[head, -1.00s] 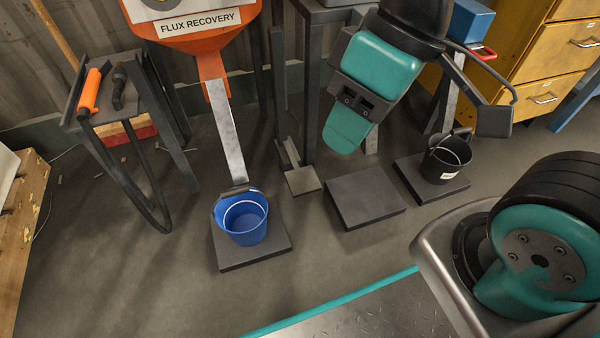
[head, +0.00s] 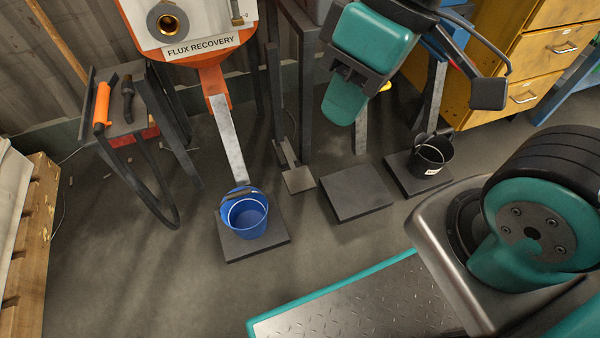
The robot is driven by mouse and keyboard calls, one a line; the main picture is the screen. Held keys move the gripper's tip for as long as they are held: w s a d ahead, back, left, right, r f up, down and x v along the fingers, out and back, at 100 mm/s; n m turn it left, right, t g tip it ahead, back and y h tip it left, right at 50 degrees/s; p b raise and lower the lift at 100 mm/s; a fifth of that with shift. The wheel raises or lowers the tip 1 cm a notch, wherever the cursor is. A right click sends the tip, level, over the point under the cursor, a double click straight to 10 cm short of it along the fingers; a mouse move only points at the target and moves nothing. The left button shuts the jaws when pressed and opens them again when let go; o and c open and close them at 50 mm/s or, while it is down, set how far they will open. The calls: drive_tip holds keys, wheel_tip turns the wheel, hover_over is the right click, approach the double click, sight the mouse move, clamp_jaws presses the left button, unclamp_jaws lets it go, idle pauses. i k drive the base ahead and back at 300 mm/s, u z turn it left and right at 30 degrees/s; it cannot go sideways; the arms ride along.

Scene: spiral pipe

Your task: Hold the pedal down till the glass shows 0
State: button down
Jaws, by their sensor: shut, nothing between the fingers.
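A small grey foot plate (head: 298,179), which looks like the pedal, sits low at the foot of a dark post, left of a flat dark platform. My gripper (head: 344,108), with teal fingers, is shut and empty. In the picture it is above and right of the plate and apart from it. No glass with a readable number shows. A round brass-centred fitting (head: 167,22) is on the front of the orange flux recovery hopper (head: 209,75); I cannot tell whether it is the glass.
A blue bucket (head: 245,216) stands on a dark platform (head: 228,248) below the hopper's metal chute. An empty dark platform (head: 355,195) and a black bucket (head: 432,155) are to the right. A tool stand (head: 128,125) is at left. Yellow drawers (head: 545,55) stand upper right.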

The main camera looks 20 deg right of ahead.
sight(298, 180)
drive_tip(key=u, duration=3.8)
drive_tip(key=k, duration=0.8)
drive_tip(key=z, duration=1.75)
